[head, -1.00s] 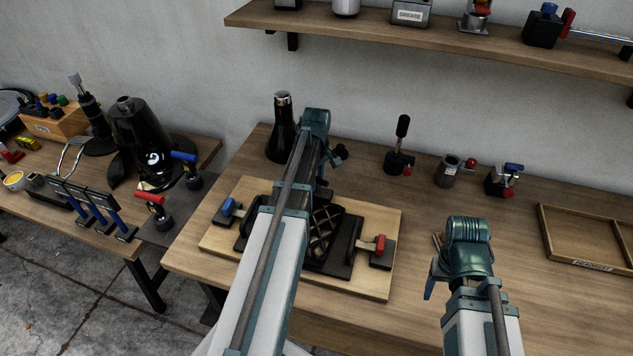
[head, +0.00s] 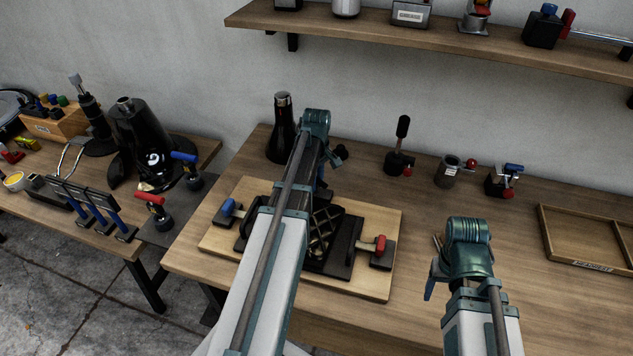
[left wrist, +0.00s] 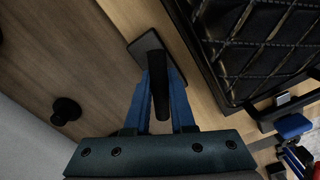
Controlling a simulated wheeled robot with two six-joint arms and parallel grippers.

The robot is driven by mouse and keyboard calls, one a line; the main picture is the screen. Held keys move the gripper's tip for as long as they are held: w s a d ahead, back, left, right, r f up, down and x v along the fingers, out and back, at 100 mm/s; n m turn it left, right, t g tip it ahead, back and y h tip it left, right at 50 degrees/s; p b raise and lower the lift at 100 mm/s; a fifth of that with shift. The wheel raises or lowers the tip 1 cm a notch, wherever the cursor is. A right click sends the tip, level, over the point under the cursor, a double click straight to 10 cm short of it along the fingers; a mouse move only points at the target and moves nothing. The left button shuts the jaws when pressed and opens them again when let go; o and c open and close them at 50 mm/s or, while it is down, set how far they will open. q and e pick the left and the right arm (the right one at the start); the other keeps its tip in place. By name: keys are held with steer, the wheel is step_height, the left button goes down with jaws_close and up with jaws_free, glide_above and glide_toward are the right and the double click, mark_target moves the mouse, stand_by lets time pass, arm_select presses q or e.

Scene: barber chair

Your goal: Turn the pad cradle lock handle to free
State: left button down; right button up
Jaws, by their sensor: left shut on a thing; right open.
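The pad cradle board (head: 217,243) lies on the bench and bears a black pad with diamond stitching (head: 322,232). The pad also shows in the left wrist view (left wrist: 262,35). My left arm crosses over the cradle and hides part of it in the head view. In the left wrist view my left gripper (left wrist: 165,85) has its blue fingers on either side of a black handle (left wrist: 159,92), by a dark block (left wrist: 146,44) at the board's edge, and is shut on it. My right gripper (head: 433,268) is open and empty over the bench, right of the board.
A blue-handled clamp (head: 228,209) and a red-handled clamp (head: 381,248) flank the cradle. A dark bottle (head: 281,135), a lever stand (head: 400,150) and small fixtures stand behind. A wooden tray (head: 556,252) is at right. Bench around my right gripper is clear.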

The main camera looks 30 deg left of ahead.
stand_by(0.4)
arm_select(q)
steer(key=c, duration=0.8)
jaws_free()
step_height(320, 180, up, 14)
steer(key=p, duration=1.3)
steer(key=shift+f+p, duration=0.1)
steer(key=shift+p, duration=0.3)
arm_select(e)
step_height(320, 180, up, 14)
arm_select(q)
steer(key=shift+c, duration=0.3)
arm_select(e)
steer(key=shift+f, duration=0.15)
